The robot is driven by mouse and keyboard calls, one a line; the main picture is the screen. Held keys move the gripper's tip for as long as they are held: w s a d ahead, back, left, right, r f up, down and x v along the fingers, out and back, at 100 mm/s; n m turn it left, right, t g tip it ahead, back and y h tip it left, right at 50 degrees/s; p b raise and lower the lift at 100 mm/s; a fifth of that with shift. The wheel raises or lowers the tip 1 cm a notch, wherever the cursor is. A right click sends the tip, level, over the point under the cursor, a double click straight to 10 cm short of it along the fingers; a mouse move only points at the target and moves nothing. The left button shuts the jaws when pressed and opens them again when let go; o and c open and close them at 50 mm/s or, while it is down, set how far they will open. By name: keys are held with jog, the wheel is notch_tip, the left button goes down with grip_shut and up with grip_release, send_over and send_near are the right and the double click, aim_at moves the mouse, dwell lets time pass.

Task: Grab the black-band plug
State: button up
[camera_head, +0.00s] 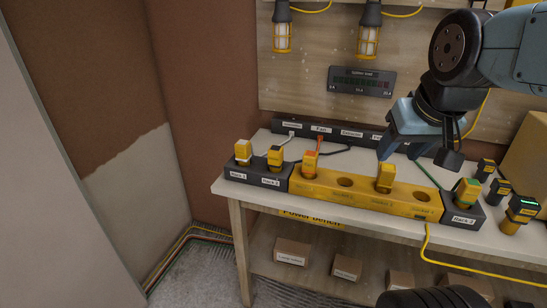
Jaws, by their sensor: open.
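The black-band plug (275,157) is yellow with a dark band and stands upright in the dark rack at the left end of the bench. A white-banded plug (243,152) stands to its left in the same rack. My gripper (418,157) is open, with its blue-grey fingers spread above the right part of the bench, well to the right of the black-band plug. No plug shows between the fingers.
A yellow power strip (412,203) with empty sockets holds an orange-banded plug (310,163) and a yellow plug (386,178). A green-banded plug (467,191) stands in the right rack. Several dark-topped yellow devices (521,211) stand at right. Lamps (368,38) hang above.

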jog(key=shift+o, duration=0.7)
jog(key=shift+w+f, duration=0.1)
jog(key=shift+f, duration=0.1)
jog(key=o, duration=0.3)
jog(key=w+d+f+n+g+h, duration=0.2)
jog(key=w+f+n+g+h, duration=0.2)
jog(key=f+n+h, duration=0.1)
jog(key=shift+w+d+f+n, duration=0.25)
jog(key=shift+w+f+n, duration=0.15)
jog(key=shift+f+n, duration=0.3)
jog(key=w+f+n+h, duration=0.2)
jog(key=w+n+h, duration=0.1)
jog(key=w+n, duration=0.1)
jog(key=n+t+y, duration=0.2)
jog(key=n+t, duration=1.3)
jog(key=n, duration=0.7)
send_near(272, 161)
jog(key=x, duration=0.9)
jog(key=shift+r+x, duration=0.25)
jog(key=shift+x, duration=1.05)
jog(key=shift+r+x, duration=0.25)
jog(key=shift+x, duration=1.1)
